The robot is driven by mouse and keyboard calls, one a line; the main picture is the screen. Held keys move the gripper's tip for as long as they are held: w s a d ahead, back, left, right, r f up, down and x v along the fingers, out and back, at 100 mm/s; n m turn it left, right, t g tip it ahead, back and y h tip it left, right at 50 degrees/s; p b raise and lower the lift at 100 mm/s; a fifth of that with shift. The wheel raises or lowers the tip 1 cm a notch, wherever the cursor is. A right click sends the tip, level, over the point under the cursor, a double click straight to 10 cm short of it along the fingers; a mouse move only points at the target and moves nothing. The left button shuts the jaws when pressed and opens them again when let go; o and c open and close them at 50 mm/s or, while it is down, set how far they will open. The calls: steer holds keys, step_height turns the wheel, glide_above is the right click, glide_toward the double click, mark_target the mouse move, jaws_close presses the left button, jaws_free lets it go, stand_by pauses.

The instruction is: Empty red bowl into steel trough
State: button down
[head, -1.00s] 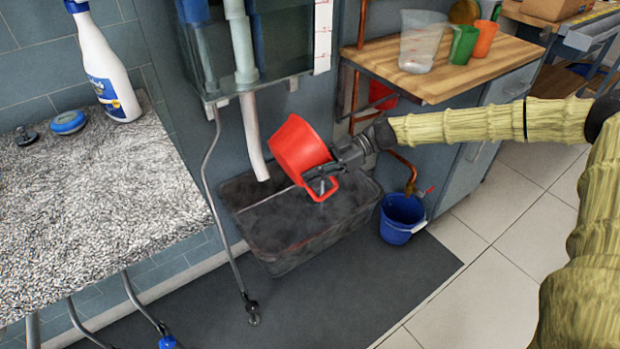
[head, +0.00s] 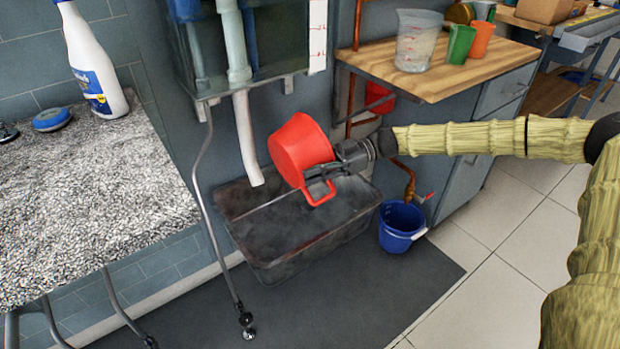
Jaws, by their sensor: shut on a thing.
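The red bowl (head: 297,147) is held in the air above the steel trough (head: 290,255). It is tilted, with its base and side facing me, so its inside is hidden. My gripper (head: 322,171) is shut on the red bowl's handle at its right side. The steel trough is a dark, worn rectangular basin on the floor against the wall. No falling contents show between the bowl and the trough.
A white pipe (head: 247,140) hangs down from a glass tank (head: 250,50), left of the bowl. A blue bucket (head: 400,228) stands right of the trough. A wooden counter (head: 450,75) holds a clear jug (head: 417,42) and green and orange cups. A speckled countertop (head: 90,200) lies at left.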

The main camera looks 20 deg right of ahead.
steer(key=shift+w+d+f+m+y+b, duration=0.15)
steer(key=shift+d+y+b, duration=0.4)
steer(key=shift+b, duration=0.95)
steer(key=shift+w+d+r+m+y+b, duration=0.15)
steer(key=shift+d+y+b, duration=0.4)
steer(key=shift+b, duration=0.95)
steer(key=shift+w+d+r+y+b, duration=0.1)
steer(key=shift+w+d+y+b, duration=0.1)
steer(key=shift+y+b, duration=0.4)
steer(key=a+p, duration=0.1)
steer(key=p, duration=0.1)
steer(key=shift+r+h+p, duration=0.35)
steer(key=shift+r+h, duration=0.05)
steer(key=a+p, duration=0.1)
steer(key=p, duration=0.1)
steer(key=h+p, duration=0.1)
steer(key=p, duration=0.1)
steer(key=shift+s+a, duration=0.2)
steer(key=shift+a, duration=0.15)
steer(key=p, duration=0.2)
steer(key=h+p, duration=0.1)
steer(key=p, duration=0.1)
steer(key=shift+s+a+f+h, duration=0.1)
steer(key=shift+s+a+h, duration=0.1)
steer(key=shift+a+h, duration=0.15)
steer(key=p, duration=0.1)
steer(key=n+h+p, duration=0.1)
steer(key=shift+s+f+p, duration=0.2)
steer(key=shift+f+p, duration=0.05)
steer(key=shift+p, duration=0.1)
